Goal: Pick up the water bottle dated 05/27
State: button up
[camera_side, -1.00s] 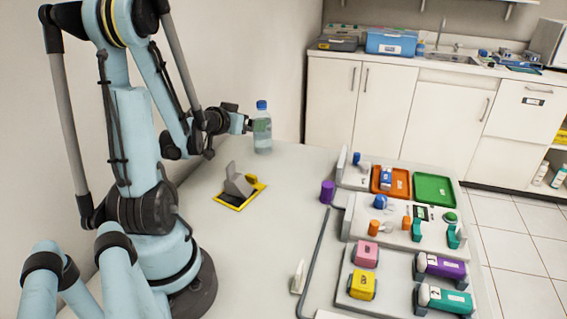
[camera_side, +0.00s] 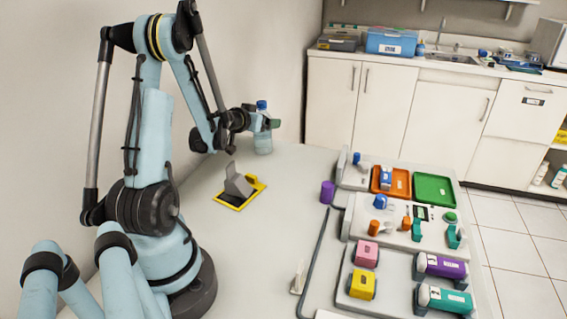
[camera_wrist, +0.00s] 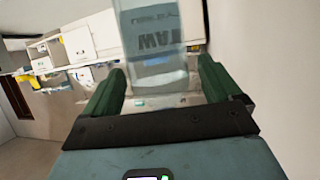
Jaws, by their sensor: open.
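The clear water bottle (camera_side: 263,142) with a blue cap stands upright at the far end of the table in the side view. In the wrist view the bottle (camera_wrist: 152,55) shows large, with a label whose text is too blurred to read as a date. My gripper (camera_side: 262,122) is at the bottle's upper body in the side view. In the wrist view its two green fingers (camera_wrist: 158,85) are open, with the bottle between or just beyond their tips; I cannot tell whether they touch it.
A grey holder on a yellow-edged base (camera_side: 238,188) stands in front of the bottle. A purple cylinder (camera_side: 327,192), an orange tray (camera_side: 402,183) and a green tray (camera_side: 434,203) are to the right. The table's middle is bare.

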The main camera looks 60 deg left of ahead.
jog(key=shift+x, duration=1.25)
jog(key=shift+c, duration=0.3)
jog(key=c, duration=1.2)
jog(key=shift+r, duration=0.1)
